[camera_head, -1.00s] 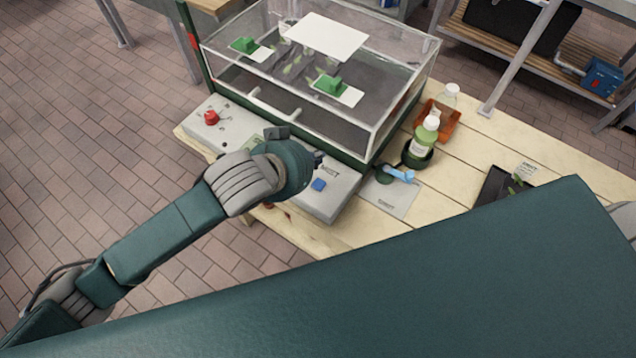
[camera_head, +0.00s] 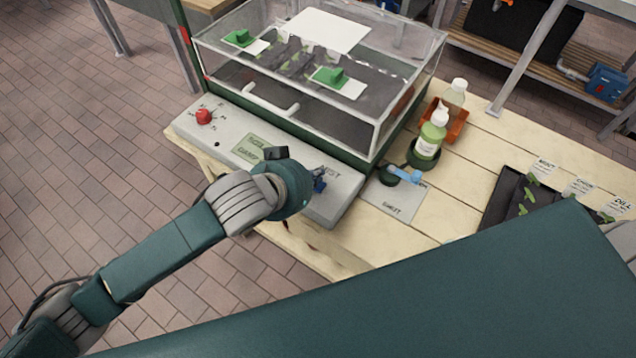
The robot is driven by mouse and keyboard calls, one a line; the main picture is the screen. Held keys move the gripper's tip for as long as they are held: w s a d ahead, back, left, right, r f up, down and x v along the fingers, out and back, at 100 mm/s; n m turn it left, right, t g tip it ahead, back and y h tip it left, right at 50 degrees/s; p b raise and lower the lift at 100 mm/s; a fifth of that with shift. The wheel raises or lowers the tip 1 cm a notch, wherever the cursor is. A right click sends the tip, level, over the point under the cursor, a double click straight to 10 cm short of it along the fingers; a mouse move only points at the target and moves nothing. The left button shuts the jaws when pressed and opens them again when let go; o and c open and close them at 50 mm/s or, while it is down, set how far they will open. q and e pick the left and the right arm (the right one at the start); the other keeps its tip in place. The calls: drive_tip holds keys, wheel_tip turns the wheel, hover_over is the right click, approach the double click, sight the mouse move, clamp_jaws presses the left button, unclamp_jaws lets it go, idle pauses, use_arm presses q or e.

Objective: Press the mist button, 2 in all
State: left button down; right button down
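The grey control panel (camera_head: 340,205) runs along the front of the clear-lidded box. The blue mist button (camera_head: 320,187) is near its right end, beside a partly hidden label that ends in "ST". My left gripper (camera_head: 318,174) reaches in from the left, with its small dark fingertips right at the button and covering part of it. I cannot tell whether they touch or press it, nor whether the fingers are open or shut. My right gripper is not in view.
A red knob (camera_head: 204,117) and a green display (camera_head: 258,146) are on the same panel. A green-labelled bottle (camera_head: 430,137), a blue-handled tool (camera_head: 402,175) and a dark seedling tray (camera_head: 508,196) are on the wooden table (camera_head: 455,210) to the right.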

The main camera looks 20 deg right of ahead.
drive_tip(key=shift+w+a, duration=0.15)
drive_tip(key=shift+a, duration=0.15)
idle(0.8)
use_arm(q)
drive_tip(key=shift+f, duration=0.4)
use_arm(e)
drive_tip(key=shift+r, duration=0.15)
use_arm(q)
drive_tip(key=shift+f, duration=0.15)
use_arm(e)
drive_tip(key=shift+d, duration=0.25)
